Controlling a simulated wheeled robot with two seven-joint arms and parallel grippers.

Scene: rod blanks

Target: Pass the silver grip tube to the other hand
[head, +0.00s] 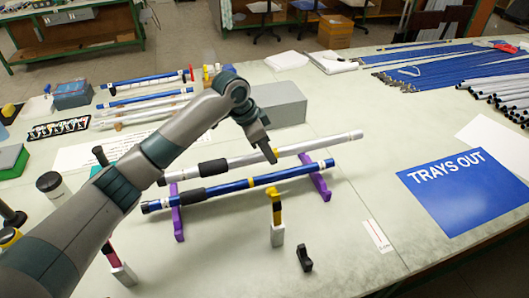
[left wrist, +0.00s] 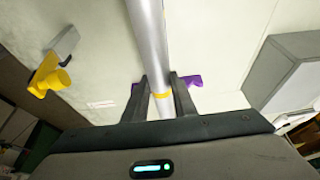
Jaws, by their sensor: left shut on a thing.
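The silver tube (head: 320,143) with a black grip sleeve lies lengthwise behind a blue tube (head: 250,182), at the purple stands (head: 320,180). I cannot tell whether it rests on them or is just clear. My left gripper (head: 272,155) reaches down onto the silver tube right of its black sleeve and is shut on it. In the left wrist view, the silver tube (left wrist: 149,40) runs between the two fingers (left wrist: 160,95), with a yellow band near them. My right gripper is not in view.
A grey box (head: 278,104) stands behind the tubes. In front are a yellow-topped post (head: 277,215) and a small black clip (head: 304,258). A blue "TRAYS OUT" sheet (head: 465,190) lies to the right. More rods (head: 150,90) lie at the back left.

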